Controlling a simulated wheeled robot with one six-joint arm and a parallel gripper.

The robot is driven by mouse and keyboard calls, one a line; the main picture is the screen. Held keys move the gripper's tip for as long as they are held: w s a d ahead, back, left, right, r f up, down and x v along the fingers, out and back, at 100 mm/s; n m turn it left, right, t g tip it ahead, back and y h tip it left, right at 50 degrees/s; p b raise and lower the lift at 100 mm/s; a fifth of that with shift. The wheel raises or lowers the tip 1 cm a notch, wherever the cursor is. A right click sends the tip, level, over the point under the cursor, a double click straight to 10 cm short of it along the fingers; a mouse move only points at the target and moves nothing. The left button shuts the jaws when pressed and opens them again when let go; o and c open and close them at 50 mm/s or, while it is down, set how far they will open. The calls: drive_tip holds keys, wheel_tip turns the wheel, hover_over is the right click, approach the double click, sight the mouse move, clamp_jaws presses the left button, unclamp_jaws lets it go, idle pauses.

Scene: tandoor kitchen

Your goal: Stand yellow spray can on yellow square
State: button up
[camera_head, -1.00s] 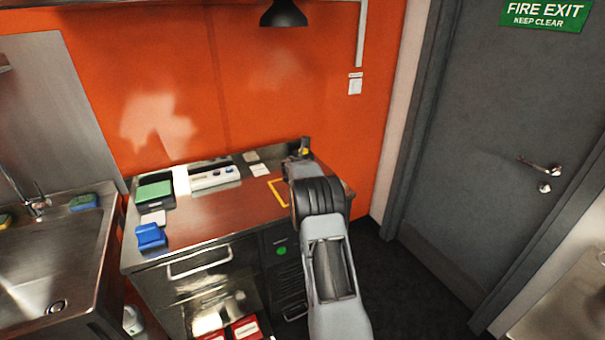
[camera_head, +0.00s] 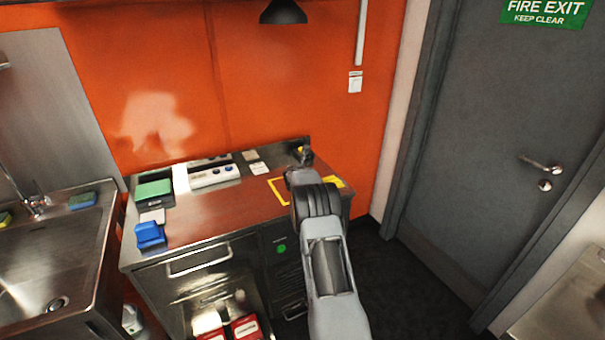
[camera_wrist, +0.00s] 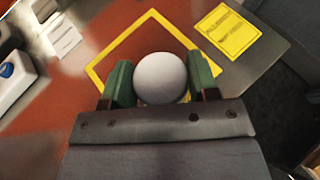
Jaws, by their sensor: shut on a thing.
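In the wrist view, my gripper (camera_wrist: 162,80) is shut on the yellow spray can, whose round pale grey top (camera_wrist: 160,76) sits between the two green finger pads. A little yellow of the can shows below the top; the rest of it is hidden. The yellow square (camera_wrist: 121,39) is an outline on the counter, seen beyond and around the can's top. I cannot tell whether the can touches the counter. In the head view, the yellow square (camera_head: 276,193) shows left of my arm, partly covered.
A yellow card (camera_wrist: 227,32) lies right of the square. The counter (camera_head: 225,208) also bears a white control box (camera_head: 213,175), a green-topped tray (camera_head: 154,189) and a blue object (camera_head: 150,234). A sink is left.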

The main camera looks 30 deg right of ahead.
drive_tip(key=o, duration=1.3)
drive_tip(key=shift+f, duration=0.1)
